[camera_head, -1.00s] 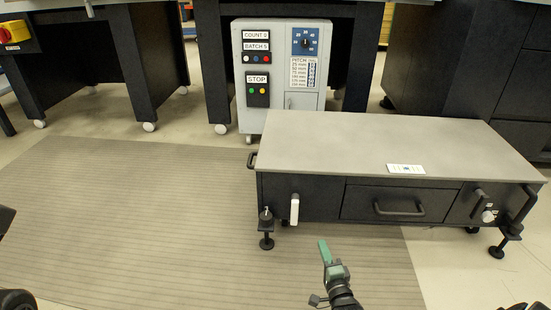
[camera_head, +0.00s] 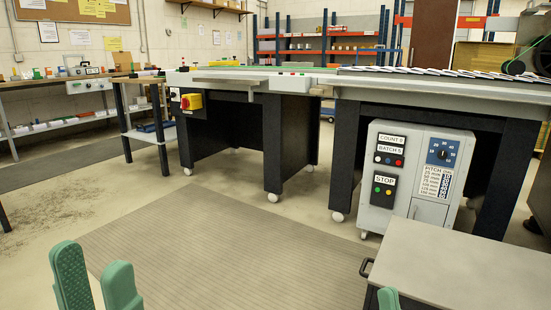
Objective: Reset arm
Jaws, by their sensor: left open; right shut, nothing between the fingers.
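My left gripper (camera_head: 98,281) shows at the bottom left of the head view. Its two green fingers stand apart with nothing between them, over the ribbed floor mat. My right gripper (camera_head: 388,299) shows only as a green fingertip at the bottom edge, in front of the grey-topped cabinet (camera_head: 460,265). The rest of my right gripper and arm is out of view. Neither gripper touches anything that I can see.
A grey control box (camera_head: 415,178) with dials and a STOP label stands under the long machine table (camera_head: 430,91). A yellow and red switch (camera_head: 191,101) is on its left part. The ribbed mat (camera_head: 235,245) is clear. A side bench (camera_head: 60,82) and shelves are behind.

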